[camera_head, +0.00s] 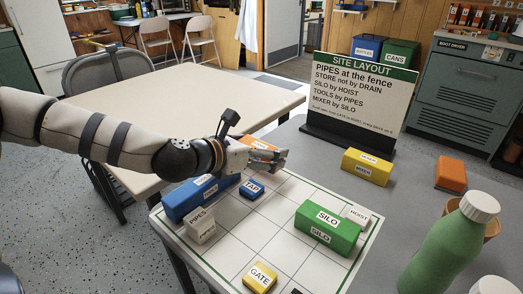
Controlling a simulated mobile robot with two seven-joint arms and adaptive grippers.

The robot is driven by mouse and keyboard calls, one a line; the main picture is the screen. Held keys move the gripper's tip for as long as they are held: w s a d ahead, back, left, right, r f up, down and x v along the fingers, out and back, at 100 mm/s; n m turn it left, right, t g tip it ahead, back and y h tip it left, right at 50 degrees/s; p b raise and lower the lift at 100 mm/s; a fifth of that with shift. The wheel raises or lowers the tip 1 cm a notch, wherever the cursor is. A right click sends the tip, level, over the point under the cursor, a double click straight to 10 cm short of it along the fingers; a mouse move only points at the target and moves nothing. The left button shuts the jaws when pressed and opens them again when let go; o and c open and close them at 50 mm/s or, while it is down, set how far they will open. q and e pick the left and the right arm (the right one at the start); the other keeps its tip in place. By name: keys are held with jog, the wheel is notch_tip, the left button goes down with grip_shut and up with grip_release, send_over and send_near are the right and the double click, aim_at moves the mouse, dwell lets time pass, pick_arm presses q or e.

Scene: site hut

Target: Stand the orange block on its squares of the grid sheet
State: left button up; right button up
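An orange block (257,143) with a pale label shows just behind my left gripper, at the far side of the grid sheet (268,224). Its lower part is hidden by the gripper. My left gripper (276,158) reaches in from the left, low over the far part of the sheet; I cannot tell whether its fingers are closed on the block. A second orange block (451,174) lies on the grey table at the right, apart from the sheet. My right gripper is not in view.
On the sheet are a long blue block (190,199), small blue TAP block (252,188), white PIPES block (201,227), green SILO block (327,227), white HOIST block (357,217) and yellow GATE block (260,277). A yellow block (367,167), layout sign (357,95) and green bottle (440,245) stand off it.

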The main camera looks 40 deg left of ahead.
pick_arm(q)
jog(key=shift+w+f, duration=0.1)
jog(key=shift+f+b, duration=0.45)
jog(key=shift+b, duration=0.05)
jog(key=o, duration=1)
jog(key=shift+c, duration=0.2)
